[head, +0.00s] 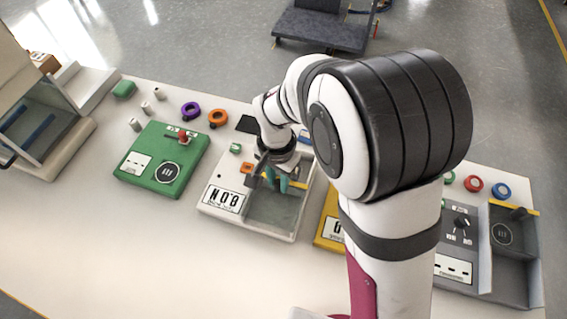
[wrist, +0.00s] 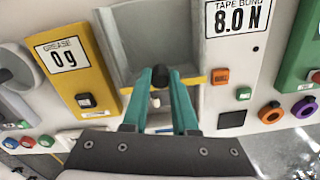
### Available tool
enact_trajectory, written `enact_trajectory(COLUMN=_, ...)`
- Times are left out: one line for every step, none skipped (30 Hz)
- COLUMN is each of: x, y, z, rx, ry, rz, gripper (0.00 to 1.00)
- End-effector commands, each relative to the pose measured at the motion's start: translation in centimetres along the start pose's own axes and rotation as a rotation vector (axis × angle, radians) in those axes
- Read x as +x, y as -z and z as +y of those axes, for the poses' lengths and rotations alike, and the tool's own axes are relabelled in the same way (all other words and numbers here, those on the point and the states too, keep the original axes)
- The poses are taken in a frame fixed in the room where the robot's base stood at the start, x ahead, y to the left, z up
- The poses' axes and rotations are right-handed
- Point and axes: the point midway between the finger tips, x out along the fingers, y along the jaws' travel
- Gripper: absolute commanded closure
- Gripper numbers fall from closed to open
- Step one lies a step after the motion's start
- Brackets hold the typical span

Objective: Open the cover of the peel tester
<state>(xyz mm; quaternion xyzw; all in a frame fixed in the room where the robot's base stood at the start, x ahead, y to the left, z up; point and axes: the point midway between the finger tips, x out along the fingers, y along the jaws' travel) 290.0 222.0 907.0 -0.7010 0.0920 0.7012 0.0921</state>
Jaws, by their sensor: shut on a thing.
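The peel tester, a white unit whose label reads 8.0 N (head: 222,200), stands in the middle of the bench; its "TAPE BOND" label (wrist: 237,17) is at the top right in the wrist view. It has a grey recessed bay (head: 272,213) with a yellow bar (wrist: 190,80) across one edge and a black knob (wrist: 160,76) at the bar's middle. My gripper (head: 276,185) has teal fingers, also in the wrist view (wrist: 159,78), shut on the black knob. A cover panel over the bay is hard to make out, so I cannot tell how far it is raised.
A green unit (head: 150,183) with a red knob stands left of the tester. A yellow unit (head: 328,232) stands close on its right, partly behind my arm. A grey unit (head: 460,213) is farther right. Purple (head: 190,111) and orange (head: 218,118) rings lie behind. The front bench is clear.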

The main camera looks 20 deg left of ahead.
Motion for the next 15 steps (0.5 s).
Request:
enact_trajectory(x=-0.06, y=-0.04, z=-0.03, rx=0.0, ry=0.002, rz=0.001, gripper=1.0)
enact_trajectory(x=-0.06, y=-0.04, z=-0.03, rx=0.0, ry=0.002, rz=0.001, gripper=1.0)
enact_trajectory(x=-0.06, y=-0.03, z=-0.03, rx=0.001, ry=0.002, rz=0.001, gripper=1.0)
enact_trajectory(x=-0.05, y=-0.02, z=-0.04, rx=0.001, ry=0.002, rz=0.001, gripper=1.0)
enact_trajectory(x=-0.05, y=-0.02, z=-0.04, rx=0.001, ry=0.002, rz=0.001, gripper=1.0)
enact_trajectory(x=-0.05, y=-0.01, z=-0.04, rx=0.001, ry=0.002, rz=0.001, gripper=1.0)
enact_trajectory(x=-0.05, y=-0.01, z=-0.04, rx=0.001, ry=0.002, rz=0.001, gripper=1.0)
enact_trajectory(x=-0.05, y=0.0, z=-0.04, rx=0.001, ry=0.002, rz=0.001, gripper=1.0)
enact_trajectory(x=-0.05, y=0.0, z=-0.04, rx=0.001, ry=0.002, rz=0.001, gripper=0.66)
enact_trajectory(x=-0.04, y=0.0, z=-0.03, rx=0.0, ry=0.001, rz=0.001, gripper=0.61)
enact_trajectory(x=-0.04, y=0.0, z=-0.03, rx=0.0, ry=0.001, rz=0.001, gripper=0.56)
enact_trajectory(x=-0.03, y=0.0, z=-0.02, rx=0.0, ry=0.001, rz=0.001, gripper=0.48)
enact_trajectory(x=-0.03, y=0.0, z=-0.02, rx=0.0, ry=0.001, rz=0.001, gripper=0.44)
enact_trajectory(x=-0.03, y=0.0, z=-0.02, rx=0.0, ry=0.001, rz=0.001, gripper=0.44)
enact_trajectory(x=-0.02, y=0.0, z=-0.01, rx=0.0, ry=0.001, rz=0.001, gripper=0.44)
